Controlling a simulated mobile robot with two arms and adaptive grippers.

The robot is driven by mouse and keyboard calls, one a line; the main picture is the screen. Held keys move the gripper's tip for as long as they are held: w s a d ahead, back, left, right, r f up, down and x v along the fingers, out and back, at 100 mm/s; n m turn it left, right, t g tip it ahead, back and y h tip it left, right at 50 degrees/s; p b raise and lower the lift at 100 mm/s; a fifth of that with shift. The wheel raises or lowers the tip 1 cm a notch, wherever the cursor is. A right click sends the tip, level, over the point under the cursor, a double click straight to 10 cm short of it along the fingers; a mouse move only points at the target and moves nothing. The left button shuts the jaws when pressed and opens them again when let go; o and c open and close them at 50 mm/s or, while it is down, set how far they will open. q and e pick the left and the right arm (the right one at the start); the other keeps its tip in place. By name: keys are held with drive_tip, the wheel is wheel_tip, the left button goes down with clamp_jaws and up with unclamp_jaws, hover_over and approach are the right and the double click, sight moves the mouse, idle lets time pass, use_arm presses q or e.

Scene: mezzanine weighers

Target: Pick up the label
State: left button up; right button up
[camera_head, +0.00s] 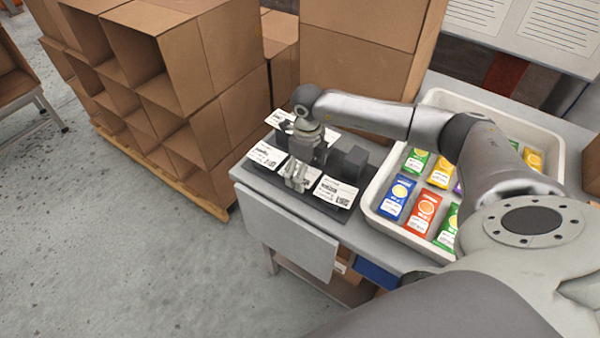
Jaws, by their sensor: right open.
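Several white printed labels lie on a dark tray (301,203) at the left end of the grey table. One label (266,155) is at the tray's left, one label (335,192) at its right front, and one label (279,118) at its back left. My right gripper (296,184) is open and points down over the tray's front middle. A pale label shows around its fingertips, partly hidden by them. I cannot tell whether the fingers touch it. My left gripper is not in view.
A white bin (373,213) with several colourful packets stands right of the tray. A dark block (350,163) stands at the tray's back right. Stacked cardboard boxes (213,70) rise behind and left of the table (284,223). Floor at the left front is clear.

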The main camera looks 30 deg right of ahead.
idle(0.3)
drive_tip(key=c, duration=0.7)
drive_tip(key=shift+c, duration=0.2)
